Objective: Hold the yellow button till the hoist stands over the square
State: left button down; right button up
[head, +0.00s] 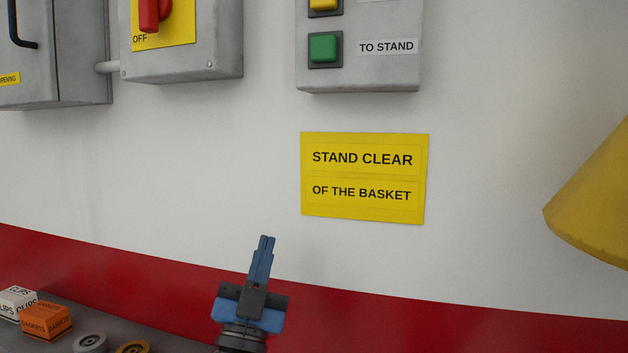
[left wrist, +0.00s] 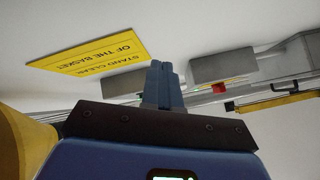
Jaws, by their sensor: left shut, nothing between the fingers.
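The yellow button (head: 323,3) is at the top edge of the head view, partly cut off, on a grey control box (head: 360,78). A green button (head: 323,48) labelled "TO STAND" is below it. My left gripper (head: 265,240) is shut and empty, pointing up, in front of the wall, well below and left of the box, touching nothing. In the left wrist view its fingertips (left wrist: 160,66) show, with a grey box (left wrist: 126,83) beyond them; the yellow button does not show there. The hoist and the square are not identifiable in view. My right gripper is not in view.
A yellow sign (head: 363,206) is under the control box. A grey switch box (head: 215,62) with a red handle (head: 150,14) and a cabinet (head: 70,60) are at upper left. A yellow cone-shaped thing (head: 600,200) is at right. Small boxes (head: 46,322) lie on a shelf at lower left.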

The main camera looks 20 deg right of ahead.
pick_arm(q)
jog(key=s+d+r+m, duration=0.1)
jog(key=s+r, duration=0.2)
jog(key=r, duration=0.6)
jog(key=s+d+r+m+h, duration=0.1)
jog(key=s+d+r, duration=0.1)
jog(key=r, duration=0.7)
jog(key=s+d+r+m, duration=0.1)
jog(key=s+r, duration=0.2)
jog(key=r, duration=0.6)
jog(key=shift+s+d+r+h+b, duration=0.3)
jog(key=shift+d+r, duration=0.1)
notch_tip(320, 180, up, 7)
jog(key=s+a+m+g+y, duration=0.1)
jog(key=s+m+g+y, duration=0.25)
jog(key=m, duration=0.25)
jog(key=s+a+r+m+g+y, duration=0.1)
jog(key=s+a+m+g, duration=0.4)
jog(key=s+a, duration=0.1)
jog(key=shift+s+r+y, duration=0.15)
jog(key=shift+s+y, duration=0.15)
jog(key=shift+y, duration=0.05)
jog(key=shift+w+d, duration=0.1)
